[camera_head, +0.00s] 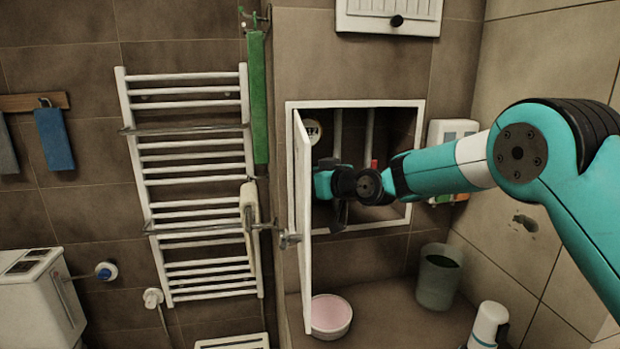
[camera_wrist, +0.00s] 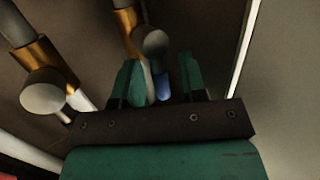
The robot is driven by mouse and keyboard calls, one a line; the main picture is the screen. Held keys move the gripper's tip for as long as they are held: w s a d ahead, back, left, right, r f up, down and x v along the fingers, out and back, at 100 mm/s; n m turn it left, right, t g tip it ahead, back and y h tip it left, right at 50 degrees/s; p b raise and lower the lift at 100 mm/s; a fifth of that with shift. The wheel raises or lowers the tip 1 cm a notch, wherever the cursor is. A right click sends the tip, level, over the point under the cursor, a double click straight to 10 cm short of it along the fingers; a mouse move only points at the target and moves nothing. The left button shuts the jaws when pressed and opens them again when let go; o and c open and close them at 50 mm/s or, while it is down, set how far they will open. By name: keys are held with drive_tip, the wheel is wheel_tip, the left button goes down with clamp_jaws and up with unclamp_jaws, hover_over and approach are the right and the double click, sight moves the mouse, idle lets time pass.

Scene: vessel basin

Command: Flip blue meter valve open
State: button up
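The blue valve handle (camera_wrist: 163,86) shows in the wrist view below a round grey knob (camera_wrist: 155,42) on a brass fitting (camera_wrist: 128,22). My gripper (camera_wrist: 159,68) is open, with one green finger on each side of the blue handle. The handle looks nearer the left finger; I cannot tell whether they touch. In the head view my arm reaches into the open wall cabinet (camera_head: 380,104), and the blue handle and fingertips are hidden there.
The cabinet door (camera_head: 303,190) stands open on the left, close to my wrist. A second brass valve (camera_wrist: 48,68) is to the left in the wrist view. A red part (camera_head: 374,164) shows inside the cabinet. A pink bowl (camera_head: 331,314) and grey bin (camera_head: 438,280) stand below.

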drive_tip(key=b+v, duration=0.6)
drive_tip(key=v, duration=1.1)
drive_tip(key=shift+s, duration=0.2)
drive_tip(key=shift+d, duration=0.1)
